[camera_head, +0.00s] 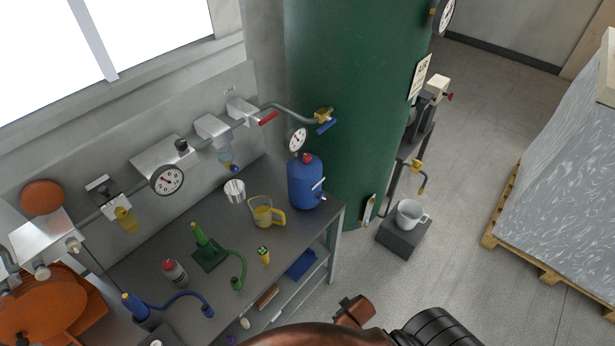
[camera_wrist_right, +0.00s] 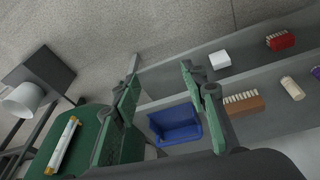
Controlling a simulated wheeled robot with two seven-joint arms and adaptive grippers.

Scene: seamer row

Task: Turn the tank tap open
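The green tank (camera_head: 345,120) stands behind the bench's right end. A brass tap with a blue lever (camera_head: 326,123) sits on the pipe at the tank's upper side. A second brass tap (camera_head: 417,168) with a bent spout sticks out low on the tank's right, above a white mug (camera_head: 410,213) on a dark block (camera_head: 403,238). In the right wrist view the tank (camera_wrist_right: 84,125) and mug (camera_wrist_right: 24,99) are at the left; neither tap is clearly seen there. My right gripper (camera_wrist_right: 160,75) is open and empty, apart from both taps. My left gripper is out of view.
The bench (camera_head: 185,240) holds a blue canister (camera_head: 305,182), a yellow jug (camera_head: 264,213) and other items; its shelves hold a blue bin (camera_wrist_right: 175,124). A wrapped pallet load (camera_head: 560,180) stands at right. Floor (camera_head: 460,120) between tank and pallet is clear.

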